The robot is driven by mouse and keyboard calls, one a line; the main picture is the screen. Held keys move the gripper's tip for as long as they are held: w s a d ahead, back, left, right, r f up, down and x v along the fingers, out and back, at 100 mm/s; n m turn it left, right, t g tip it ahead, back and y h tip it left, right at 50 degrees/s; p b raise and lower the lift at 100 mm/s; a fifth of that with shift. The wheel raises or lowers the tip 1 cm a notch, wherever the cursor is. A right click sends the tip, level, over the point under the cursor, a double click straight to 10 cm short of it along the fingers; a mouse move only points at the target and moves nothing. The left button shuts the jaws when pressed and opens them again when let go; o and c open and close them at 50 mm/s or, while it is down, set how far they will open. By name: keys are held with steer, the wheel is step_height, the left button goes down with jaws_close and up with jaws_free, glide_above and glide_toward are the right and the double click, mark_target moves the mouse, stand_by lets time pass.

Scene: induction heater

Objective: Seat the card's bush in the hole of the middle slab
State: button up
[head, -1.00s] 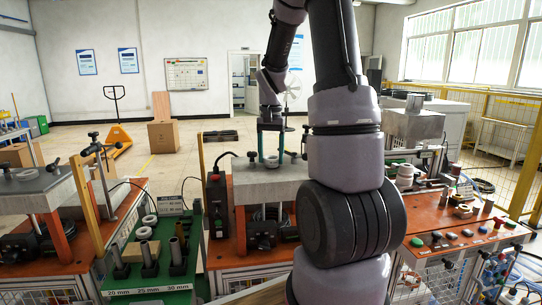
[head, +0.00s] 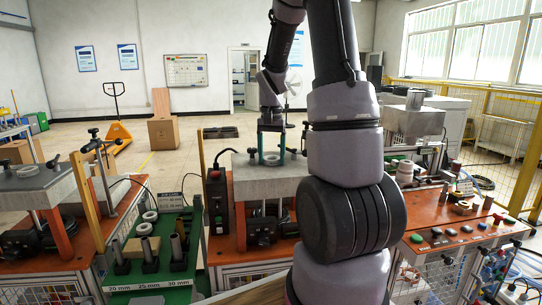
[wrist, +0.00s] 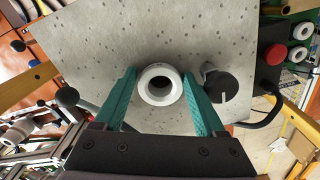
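The middle slab (head: 250,184) is a grey speckled block on an orange bench. It fills much of the wrist view (wrist: 110,45). A white ring-shaped bush (wrist: 147,93) with a dark bore is at the slab, between my gripper's green fingers. My gripper (wrist: 160,80) is open, with a gap on each side of the bush; it also shows over the slab in the head view (head: 271,160). I cannot tell how deep the bush sits, and the slab's hole is not visible. The card (head: 171,202) stands at the green tray; its text is too small to read.
A black knob (wrist: 222,86) is close to the right finger. A red button (wrist: 275,54) tops the black control box (head: 218,205). The green tray (head: 150,296) holds white rings and dark posts, with size labels. Another slab (head: 32,190) is at left.

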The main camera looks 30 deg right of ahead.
steer(key=shift+o, duration=0.2)
steer(key=shift+w+a+r, duration=0.15)
steer(key=shift+r, duration=0.3)
step_height(320, 180, up, 10)
stand_by(0.4)
stand_by(0.4)
steer(key=s+a+r+n+t, duration=0.1)
steer(key=s+a+r+t, duration=0.1)
steer(key=s, duration=0.4)
steer(key=s+a+r+n+t+y, duration=0.1)
steer(key=s+a+r+t, duration=0.1)
steer(key=s+a, duration=0.4)
steer(key=s+a+r+n+t+y, duration=0.1)
steer(key=s+a+r+t, duration=0.2)
steer(key=s, duration=0.3)
steer(key=shift+s+a+r+n, duration=0.3)
steer(key=shift+s+a+r, duration=0.1)
steer(key=shift+a+r, duration=0.35)
steer(key=shift+d, duration=0.1)
stand_by(0.4)
